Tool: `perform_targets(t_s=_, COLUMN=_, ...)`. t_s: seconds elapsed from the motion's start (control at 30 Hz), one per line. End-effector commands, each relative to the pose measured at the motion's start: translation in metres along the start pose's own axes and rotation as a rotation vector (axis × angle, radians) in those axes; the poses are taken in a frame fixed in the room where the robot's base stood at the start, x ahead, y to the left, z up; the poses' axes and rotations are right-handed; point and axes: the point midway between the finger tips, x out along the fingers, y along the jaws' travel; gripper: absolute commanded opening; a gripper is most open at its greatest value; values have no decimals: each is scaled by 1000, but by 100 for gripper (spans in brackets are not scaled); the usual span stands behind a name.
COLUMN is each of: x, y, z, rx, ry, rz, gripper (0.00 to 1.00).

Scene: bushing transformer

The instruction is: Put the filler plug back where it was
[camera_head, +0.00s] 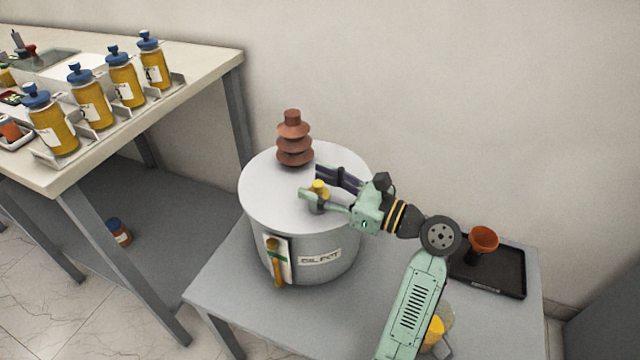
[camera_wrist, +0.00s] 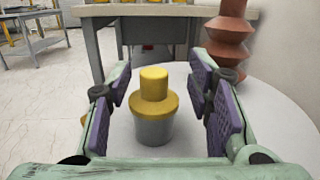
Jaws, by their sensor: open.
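The filler plug (camera_head: 319,187) is yellow, with a round knob above a wider flange. It sits upright on a short grey neck (camera_head: 317,206) on the flat lid of the grey oil pot (camera_head: 310,240). In the wrist view the plug (camera_wrist: 153,92) is centred, with the grey neck (camera_wrist: 154,129) directly below its flange. My gripper (camera_head: 310,181) is open, with one finger on each side of the plug. In the wrist view a gap shows between the plug and both purple finger pads of my gripper (camera_wrist: 162,100). How deep the plug sits is hidden.
A brown ribbed bushing (camera_head: 294,140) stands on the lid close to my gripper. A bench (camera_head: 205,75) at left holds several yellow bottles with blue caps.

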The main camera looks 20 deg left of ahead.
Motion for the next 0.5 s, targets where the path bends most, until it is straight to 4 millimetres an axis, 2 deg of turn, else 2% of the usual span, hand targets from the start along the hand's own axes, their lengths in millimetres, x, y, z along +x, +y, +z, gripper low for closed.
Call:
perform_targets(t_s=0.23, x=-5, y=-1, z=6, rx=0, ry=0, rz=-2, gripper=47)
perform_targets(t_s=0.37, x=-26, y=-1, z=9, rx=2, ry=0, rz=-5, gripper=47)
perform_targets(t_s=0.5, x=-58, y=-1, z=10, rx=4, ry=-1, rz=-5, gripper=47)
